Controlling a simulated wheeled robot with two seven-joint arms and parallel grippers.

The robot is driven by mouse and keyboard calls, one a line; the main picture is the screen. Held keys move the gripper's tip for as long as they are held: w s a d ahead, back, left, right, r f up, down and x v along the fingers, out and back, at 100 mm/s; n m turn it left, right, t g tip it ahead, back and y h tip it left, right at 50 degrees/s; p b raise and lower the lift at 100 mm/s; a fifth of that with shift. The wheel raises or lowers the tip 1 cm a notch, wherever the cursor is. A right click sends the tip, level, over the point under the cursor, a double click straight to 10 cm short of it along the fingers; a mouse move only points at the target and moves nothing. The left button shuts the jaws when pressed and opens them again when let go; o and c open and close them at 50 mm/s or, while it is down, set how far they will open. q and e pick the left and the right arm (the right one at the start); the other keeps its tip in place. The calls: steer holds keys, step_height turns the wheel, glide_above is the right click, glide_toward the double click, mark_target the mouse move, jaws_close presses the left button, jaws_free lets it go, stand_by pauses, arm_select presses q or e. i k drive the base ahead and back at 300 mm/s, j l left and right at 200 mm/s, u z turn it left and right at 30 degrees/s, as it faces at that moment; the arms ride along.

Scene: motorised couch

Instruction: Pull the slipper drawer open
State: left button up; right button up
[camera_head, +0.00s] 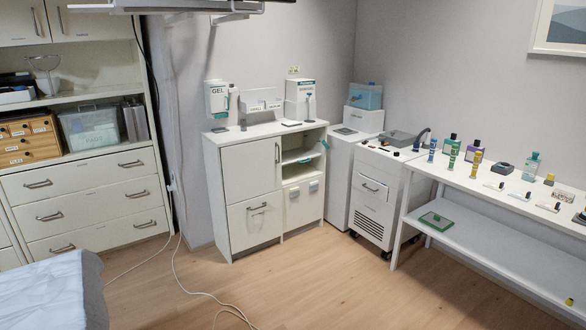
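No label that I can read names the slipper drawer, so I cannot tell which drawer it is. A wide white chest (90,197) at the left has stacked drawers with dark bar handles, all shut. A white cabinet (250,167) in the middle has an upper door with an upright handle and a lower drawer-like front (255,222) with a level handle, both shut. A wheeled white unit (373,188) to its right also has a shut front with a handle. Neither of my grippers is in view.
A couch corner with a pale cover (42,292) fills the bottom left. White cables (182,272) lie on the floor near the chest and cabinet. A white table (480,190) with bottles stands at the right. The wooden floor (330,285) in the middle is otherwise clear.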

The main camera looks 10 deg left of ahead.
mark_target(104, 236)
steer(key=i+j+u, duration=0.1)
steer(key=i+u, duration=0.3)
steer(key=i, duration=0.15)
steer(key=i+u, duration=0.4)
steer(key=i, duration=0.15)
steer(key=i+l+u, duration=0.4)
steer(key=i, duration=0.15)
steer(key=i+j+u, duration=0.15)
steer(key=i+u, duration=0.15)
steer(key=i, duration=0.35)
steer(key=i+u, duration=0.3)
steer(key=i, duration=0.35)
steer(key=i+l+u, duration=0.3)
steer(key=i, duration=0.4)
steer(key=i+l+z, duration=0.2)
steer(key=i, duration=0.9)
steer(key=i+j+z, duration=0.15)
steer(key=i+j, duration=0.3)
